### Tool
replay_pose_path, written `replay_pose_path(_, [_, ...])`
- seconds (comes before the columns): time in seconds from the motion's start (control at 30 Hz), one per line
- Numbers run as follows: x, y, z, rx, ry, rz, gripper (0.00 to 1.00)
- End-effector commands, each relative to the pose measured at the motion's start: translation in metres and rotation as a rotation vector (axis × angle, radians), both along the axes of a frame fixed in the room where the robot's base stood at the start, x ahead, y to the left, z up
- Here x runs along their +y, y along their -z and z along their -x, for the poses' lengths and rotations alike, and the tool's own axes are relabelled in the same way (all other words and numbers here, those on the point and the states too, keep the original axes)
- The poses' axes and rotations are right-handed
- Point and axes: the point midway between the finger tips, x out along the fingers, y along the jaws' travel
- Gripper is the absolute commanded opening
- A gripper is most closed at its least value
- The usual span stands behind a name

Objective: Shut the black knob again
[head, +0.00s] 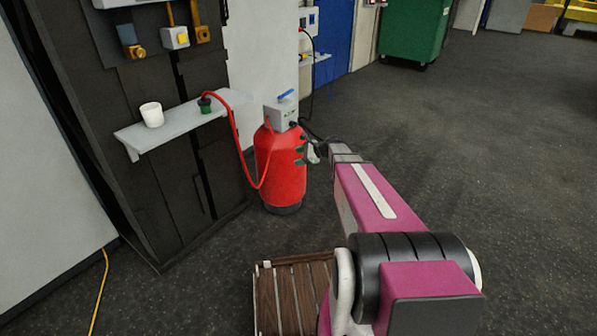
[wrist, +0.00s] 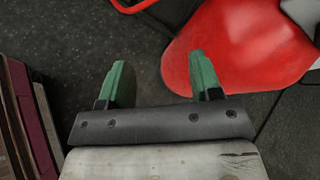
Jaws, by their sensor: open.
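The red cylinder (head: 280,168) stands upright on the floor beside the dark cabinet, with a grey box (head: 281,113) on top. A small dark part on the box's right side (head: 293,124) may be the black knob; it is too small to be sure. My gripper (head: 301,149) is at the cylinder's right side, partly in front of it. In the wrist view my gripper (wrist: 160,78) is open with nothing between its two green fingers. The red cylinder (wrist: 235,50) lies beyond the right finger; contact cannot be told. No knob is clear in the wrist view.
A blue lever (head: 286,94) tops the box. A red hose (head: 235,130) runs from the shelf (head: 190,122) to the cylinder. The shelf holds a white cup (head: 152,114) and a green-and-black fitting (head: 205,104). A slatted wooden platform (head: 290,295) lies in front. Floor at right is clear.

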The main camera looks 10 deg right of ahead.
Motion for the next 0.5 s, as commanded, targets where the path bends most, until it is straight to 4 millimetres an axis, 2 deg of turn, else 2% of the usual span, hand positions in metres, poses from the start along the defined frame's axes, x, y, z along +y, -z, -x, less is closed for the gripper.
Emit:
replay_pose_path(0.03, [0.004, 0.0, 0.012, -0.013, -0.029, 0.035, 0.58])
replay_pose_path(0.3, [0.015, 0.007, 0.055, -0.085, -0.189, 0.225, 0.58])
replay_pose_path(0.5, [0.018, 0.01, 0.078, -0.124, -0.287, 0.328, 0.58])
